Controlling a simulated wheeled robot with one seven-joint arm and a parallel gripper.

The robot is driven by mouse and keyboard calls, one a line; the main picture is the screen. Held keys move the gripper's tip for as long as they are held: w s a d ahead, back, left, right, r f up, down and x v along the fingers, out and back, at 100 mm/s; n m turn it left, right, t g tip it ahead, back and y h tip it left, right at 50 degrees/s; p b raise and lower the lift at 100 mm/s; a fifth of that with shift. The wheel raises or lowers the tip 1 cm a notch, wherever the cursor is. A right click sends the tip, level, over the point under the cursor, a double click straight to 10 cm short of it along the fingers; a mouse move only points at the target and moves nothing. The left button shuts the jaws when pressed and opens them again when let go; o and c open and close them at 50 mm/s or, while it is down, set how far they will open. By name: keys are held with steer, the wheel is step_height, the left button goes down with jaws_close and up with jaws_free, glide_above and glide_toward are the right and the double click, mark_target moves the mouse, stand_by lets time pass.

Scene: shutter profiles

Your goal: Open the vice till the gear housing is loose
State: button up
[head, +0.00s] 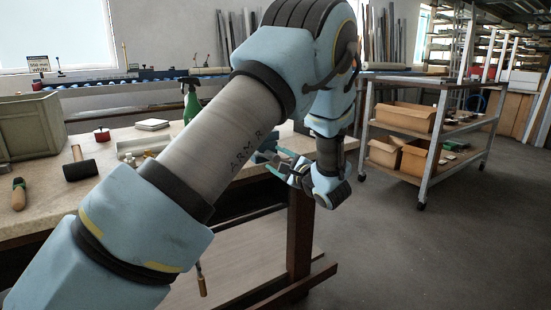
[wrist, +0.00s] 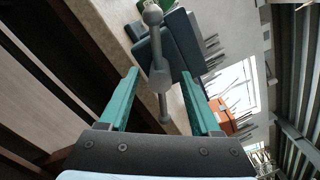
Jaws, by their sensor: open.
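In the wrist view the vice (wrist: 182,39) is a dark grey-green block at the bench edge. Its grey handle bar (wrist: 164,104), with a ball end and a thicker hub in the middle, stands out in front of it. My gripper (wrist: 160,73) is open, its two teal fingers apart on either side of the bar. I cannot tell whether either finger touches it. In the head view my gripper (head: 280,170) is at the bench's right end, and my arm hides most of the vice. I cannot make out the gear housing in either view.
The workbench (head: 40,215) carries a black mallet (head: 80,168), a green spray bottle (head: 190,103) and a grey-green crate (head: 30,125). A wheeled shelf cart (head: 435,125) with cardboard boxes stands to the right. The floor between bench and cart is clear.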

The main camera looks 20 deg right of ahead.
steer(key=shift+w+a, duration=0.1)
steer(key=shift+w, duration=0.4)
jaws_close()
steer(key=shift+f, duration=0.1)
stand_by(1.1)
